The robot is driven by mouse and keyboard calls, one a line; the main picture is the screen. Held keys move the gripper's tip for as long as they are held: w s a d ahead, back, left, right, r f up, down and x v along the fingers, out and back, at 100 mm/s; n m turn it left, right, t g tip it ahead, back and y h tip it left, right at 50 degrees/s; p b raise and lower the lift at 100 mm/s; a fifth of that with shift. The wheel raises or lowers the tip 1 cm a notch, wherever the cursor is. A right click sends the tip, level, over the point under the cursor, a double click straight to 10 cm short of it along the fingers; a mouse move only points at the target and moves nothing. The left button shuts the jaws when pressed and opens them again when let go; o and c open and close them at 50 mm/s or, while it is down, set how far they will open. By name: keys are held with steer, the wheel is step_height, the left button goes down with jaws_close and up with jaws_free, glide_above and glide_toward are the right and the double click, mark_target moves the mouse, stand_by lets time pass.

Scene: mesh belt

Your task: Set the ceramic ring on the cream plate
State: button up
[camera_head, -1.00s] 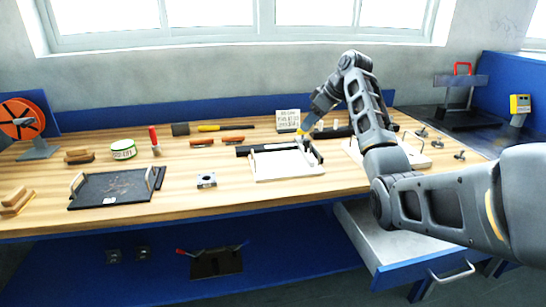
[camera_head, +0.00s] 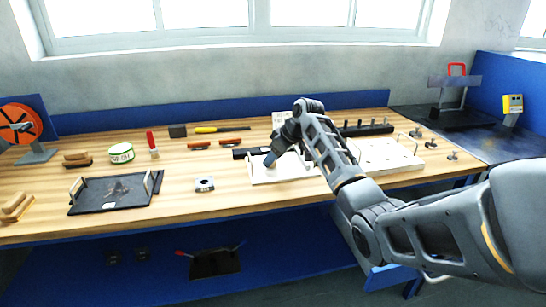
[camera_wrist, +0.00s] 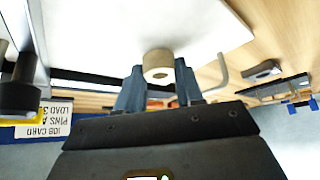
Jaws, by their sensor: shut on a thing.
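The ceramic ring (camera_wrist: 158,65) is a short beige cylinder with a hole, held between the two fingers of my gripper (camera_wrist: 158,88) in the wrist view. The gripper is shut on it. In the head view my gripper (camera_head: 270,161) is over the pale plate with handles (camera_head: 300,171) at the middle of the bench; the ring cannot be made out there. In the wrist view the cream plate (camera_wrist: 200,20) fills the area beyond the ring. I cannot tell whether the ring touches it.
A second pale plate (camera_head: 395,163) and a dark rack with pins (camera_head: 365,130) stand to the right. A job card (camera_wrist: 58,118) and a bent handle (camera_wrist: 222,72) show in the wrist view.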

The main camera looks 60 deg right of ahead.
steer(key=shift+f, duration=0.2)
steer(key=o, duration=1)
steer(key=b+v, duration=0.1)
steer(key=v, duration=1.1)
steer(key=shift+r, duration=0.1)
